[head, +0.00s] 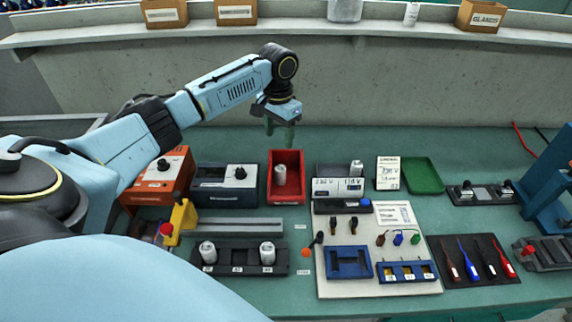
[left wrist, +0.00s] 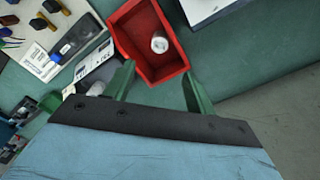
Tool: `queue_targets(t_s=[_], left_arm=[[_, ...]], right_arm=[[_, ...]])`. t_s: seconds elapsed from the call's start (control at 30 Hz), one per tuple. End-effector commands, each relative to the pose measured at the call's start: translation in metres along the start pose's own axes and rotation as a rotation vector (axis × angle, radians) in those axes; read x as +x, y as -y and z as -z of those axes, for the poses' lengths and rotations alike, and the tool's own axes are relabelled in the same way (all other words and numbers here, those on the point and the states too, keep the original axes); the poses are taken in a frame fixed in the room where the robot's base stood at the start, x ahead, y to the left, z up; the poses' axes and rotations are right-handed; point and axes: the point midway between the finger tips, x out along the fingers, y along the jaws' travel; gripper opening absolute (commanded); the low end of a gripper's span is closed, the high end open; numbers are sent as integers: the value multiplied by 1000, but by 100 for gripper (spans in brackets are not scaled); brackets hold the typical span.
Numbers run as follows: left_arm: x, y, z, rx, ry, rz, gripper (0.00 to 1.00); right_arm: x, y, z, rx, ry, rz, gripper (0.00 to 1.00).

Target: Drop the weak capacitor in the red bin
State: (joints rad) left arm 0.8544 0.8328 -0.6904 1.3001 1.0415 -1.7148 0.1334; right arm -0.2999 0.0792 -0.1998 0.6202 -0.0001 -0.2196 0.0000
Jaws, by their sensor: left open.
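A red bin (head: 288,190) stands on the green bench near the middle of the head view. A silver-white capacitor (head: 280,175) is inside it; in the left wrist view the capacitor (left wrist: 159,42) rests in the red bin (left wrist: 128,42). My left gripper (head: 282,133) is above and behind the bin in the head view, with its green fingers apart and empty. The open fingers also show in the left wrist view (left wrist: 160,88). Two more capacitors (head: 208,251) (head: 267,252) stand in a dark rack (head: 238,259), and another (head: 356,168) stands by the tester. My right gripper is not seen.
An orange unit (head: 158,172) and a dark-blue unit (head: 224,184) stand left of the bin. The tester (head: 338,187), a white card (head: 388,173) and a green tray (head: 423,176) are to its right. A pale board (head: 405,286) with parts lies in front. The bench behind the bin is clear.

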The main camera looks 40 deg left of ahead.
Motion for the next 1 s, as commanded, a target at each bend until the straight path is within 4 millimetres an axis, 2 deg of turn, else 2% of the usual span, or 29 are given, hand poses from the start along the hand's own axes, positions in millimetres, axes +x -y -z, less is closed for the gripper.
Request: queue_targets(t_s=[0.03, 0.1, 0.3, 0.47, 0.87, 1.0], left_arm=[[-13, 0, 1, 1, -4, 0, 55], [-26, 0, 0, 1, -2, 0, 55], [-52, 0, 0, 1, -1, 0, 55], [-58, 0, 0, 1, 0, 0, 55], [-58, 0, 0, 0, 0, 0, 55], [-65, 0, 0, 0, 0, 0, 55]], right_arm=[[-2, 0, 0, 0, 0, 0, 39], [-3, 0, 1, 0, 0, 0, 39], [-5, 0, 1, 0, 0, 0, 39], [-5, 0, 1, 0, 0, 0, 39], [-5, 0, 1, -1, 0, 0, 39], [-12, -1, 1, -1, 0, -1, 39]])
